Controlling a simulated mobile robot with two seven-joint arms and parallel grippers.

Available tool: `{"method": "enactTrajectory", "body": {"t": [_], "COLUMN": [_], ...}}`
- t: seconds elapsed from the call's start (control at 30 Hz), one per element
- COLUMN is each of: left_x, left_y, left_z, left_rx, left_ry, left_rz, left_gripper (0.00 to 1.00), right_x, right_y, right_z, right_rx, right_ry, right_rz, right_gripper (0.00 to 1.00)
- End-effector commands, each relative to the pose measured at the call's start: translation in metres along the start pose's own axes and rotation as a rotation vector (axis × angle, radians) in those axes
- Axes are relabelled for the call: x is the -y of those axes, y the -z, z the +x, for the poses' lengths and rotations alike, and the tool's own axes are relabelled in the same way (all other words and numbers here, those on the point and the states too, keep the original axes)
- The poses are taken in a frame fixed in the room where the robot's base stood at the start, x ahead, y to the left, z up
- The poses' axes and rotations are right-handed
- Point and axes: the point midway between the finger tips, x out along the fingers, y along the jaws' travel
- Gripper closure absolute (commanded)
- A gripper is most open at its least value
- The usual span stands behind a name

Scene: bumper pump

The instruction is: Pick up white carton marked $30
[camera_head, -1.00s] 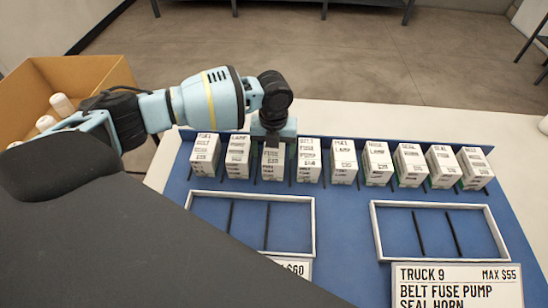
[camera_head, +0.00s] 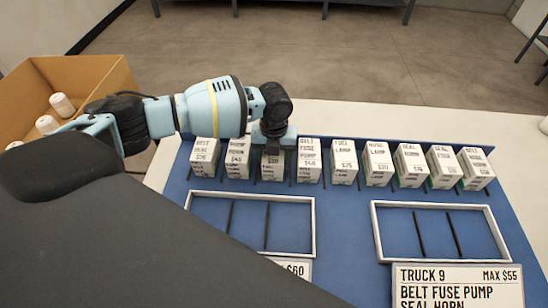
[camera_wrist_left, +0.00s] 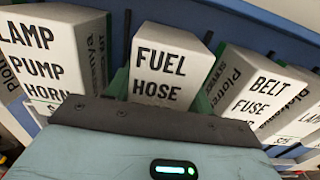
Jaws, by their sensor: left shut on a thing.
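A row of white cartons stands on the blue display board. The third carton from the left (camera_head: 272,168) has its upper part hidden by my left gripper (camera_head: 274,143); its price looks like $30 but is small. In the left wrist view this carton (camera_wrist_left: 163,68) reads FUEL HOSE. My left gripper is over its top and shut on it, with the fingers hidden. The carton appears upright in line with the others. The LAMP PUMP HORN carton (camera_wrist_left: 45,50) and the BELT FUSE carton (camera_wrist_left: 262,95) stand close on either side. My right gripper is not in view.
Two white-framed trays, left (camera_head: 314,225) and right (camera_head: 377,232), lie empty in front of the row. A TRUCK 9 sign (camera_head: 457,287) marked MAX $55 stands before the right tray. A cardboard box (camera_head: 100,75) with white bottles is at left.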

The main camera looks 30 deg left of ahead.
Motion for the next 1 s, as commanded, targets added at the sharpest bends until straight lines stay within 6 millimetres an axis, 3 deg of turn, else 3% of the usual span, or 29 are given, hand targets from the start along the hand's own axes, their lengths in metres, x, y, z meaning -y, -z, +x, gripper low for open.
{"method": "enactTrajectory", "body": {"t": [0.33, 0.57, 0.77, 1.0], "left_x": [0.001, 0.001, 0.005, 0.013], "left_y": [-0.001, -0.001, 0.036, 0.094], "left_z": [-0.007, -0.035, -0.041, -0.046], "left_rx": [0.002, 0.004, 0.002, 0.001], "left_ry": [0.003, 0.004, 0.003, 0.003], "left_rz": [0.0, 0.001, 0.006, 0.006], "left_gripper": [0.79, 0.79, 0.79, 0.79], "right_x": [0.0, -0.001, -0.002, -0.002], "right_y": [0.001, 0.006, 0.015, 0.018], "right_z": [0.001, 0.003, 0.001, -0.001], "right_rx": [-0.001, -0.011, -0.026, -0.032], "right_ry": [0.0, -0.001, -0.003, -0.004], "right_rz": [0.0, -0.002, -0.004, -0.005], "right_gripper": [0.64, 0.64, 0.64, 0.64]}}
